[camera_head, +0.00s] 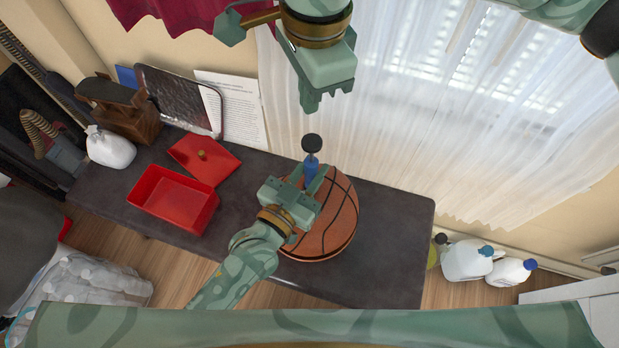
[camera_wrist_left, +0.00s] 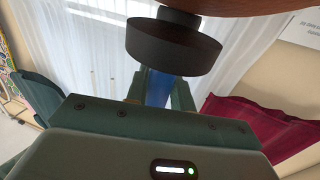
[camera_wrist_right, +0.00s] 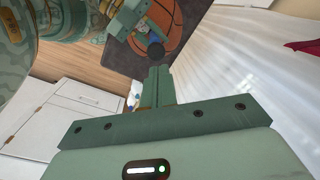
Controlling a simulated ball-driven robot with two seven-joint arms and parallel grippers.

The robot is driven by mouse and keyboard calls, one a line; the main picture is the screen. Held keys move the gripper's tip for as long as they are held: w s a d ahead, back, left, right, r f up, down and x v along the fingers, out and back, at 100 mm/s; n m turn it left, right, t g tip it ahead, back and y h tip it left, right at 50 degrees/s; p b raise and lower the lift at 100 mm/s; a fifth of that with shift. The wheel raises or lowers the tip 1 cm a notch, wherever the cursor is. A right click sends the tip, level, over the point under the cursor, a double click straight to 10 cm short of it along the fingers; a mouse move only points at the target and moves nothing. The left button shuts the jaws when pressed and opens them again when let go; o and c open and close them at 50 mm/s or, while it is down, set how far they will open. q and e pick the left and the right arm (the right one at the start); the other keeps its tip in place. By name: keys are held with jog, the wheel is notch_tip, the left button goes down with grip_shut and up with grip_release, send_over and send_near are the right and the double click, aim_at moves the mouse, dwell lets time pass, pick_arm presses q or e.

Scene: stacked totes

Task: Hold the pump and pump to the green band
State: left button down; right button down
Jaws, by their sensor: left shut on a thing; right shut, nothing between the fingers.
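The pump (camera_head: 311,168) has a blue body and a round black top. It stands at the basketball (camera_head: 341,218) on the table. My left gripper (camera_head: 314,183) is shut on the blue body, which shows between its fingers in the left wrist view (camera_wrist_left: 158,88), below a wide black disc-shaped part. My right gripper (camera_head: 325,100) is shut and empty, above and apart from the pump's black top. In the right wrist view, the black top (camera_wrist_right: 156,52) appears just beyond the shut fingertips (camera_wrist_right: 157,75). I cannot make out a green band.
The dark table (camera_head: 388,245) is clear right of the ball. A red box (camera_head: 172,200) and its red lid (camera_head: 204,159) lie to the left. A white bag (camera_head: 109,148) and a framed panel (camera_head: 178,98) are farther left. White curtains hang behind. Jugs (camera_head: 467,260) stand on the floor at right.

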aim_at(313, 140)
jog(key=shift+w+d+f+n, duration=0.1)
jog(key=shift+d+f+n, duration=0.05)
jog(key=shift+f+n, duration=0.65)
jog(key=shift+d+f+n+g, duration=0.2)
jog(key=shift+n+g, duration=0.1)
jog(key=shift+n, duration=0.6)
jog(key=shift+f, duration=2.15)
jog(key=shift+f, duration=0.1)
jog(key=shift+f, duration=2.7)
jog(key=shift+r, duration=2.85)
